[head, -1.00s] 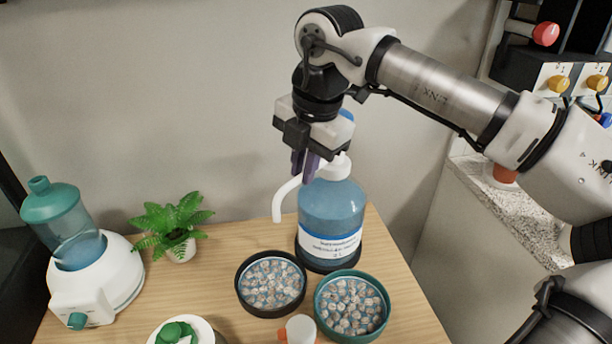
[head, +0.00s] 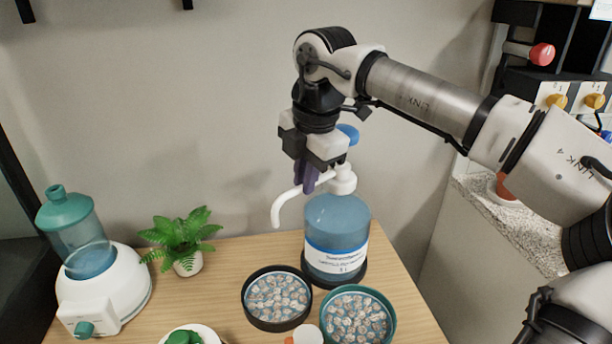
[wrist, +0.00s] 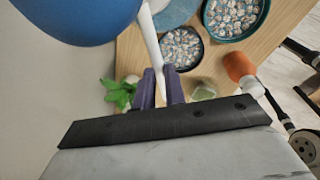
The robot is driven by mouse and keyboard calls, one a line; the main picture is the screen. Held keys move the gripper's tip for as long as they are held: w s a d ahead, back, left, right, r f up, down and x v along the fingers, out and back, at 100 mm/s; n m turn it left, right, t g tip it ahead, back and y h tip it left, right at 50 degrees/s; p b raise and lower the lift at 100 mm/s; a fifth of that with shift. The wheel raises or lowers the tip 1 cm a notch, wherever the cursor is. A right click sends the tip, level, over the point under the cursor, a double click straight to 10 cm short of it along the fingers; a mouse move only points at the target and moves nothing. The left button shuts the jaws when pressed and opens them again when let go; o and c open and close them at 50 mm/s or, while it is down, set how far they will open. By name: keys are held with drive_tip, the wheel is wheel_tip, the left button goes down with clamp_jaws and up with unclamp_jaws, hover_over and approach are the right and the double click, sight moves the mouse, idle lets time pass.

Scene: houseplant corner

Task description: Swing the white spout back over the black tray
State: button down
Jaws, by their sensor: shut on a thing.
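The white spout (head: 290,195) reaches left from the white pump head on top of the blue bottle (head: 337,222) and bends down at its tip. My gripper (head: 306,184) is shut on the spout, with its purple fingers either side of it close to the pump head. In the wrist view the spout (wrist: 153,40) runs down between the fingers (wrist: 160,86). The black tray (head: 249,306), holding speckled pebbles, stands at the bottle's front left; it also shows in the wrist view (wrist: 201,58). The spout tip hangs above tray height, but whether it is directly over the tray I cannot tell.
A teal tray (head: 391,318) of pebbles touches or nearly touches the black one. A potted plant (head: 183,240) and a white and teal humidifier (head: 100,280) stand at left. The wall is close behind.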

drive_tip(key=c, duration=1.5)
unclamp_jaws()
drive_tip(key=shift+w, duration=0.1)
drive_tip(key=shift+o, duration=0.2)
wheel_tip(320, 180, up, 14)
drive_tip(key=s+d, duration=0.1)
drive_tip(key=s, duration=0.1)
drive_tip(key=shift+d+f, duration=0.15)
drive_tip(key=shift+d, duration=0.15)
drive_tip(key=shift+s, duration=0.1)
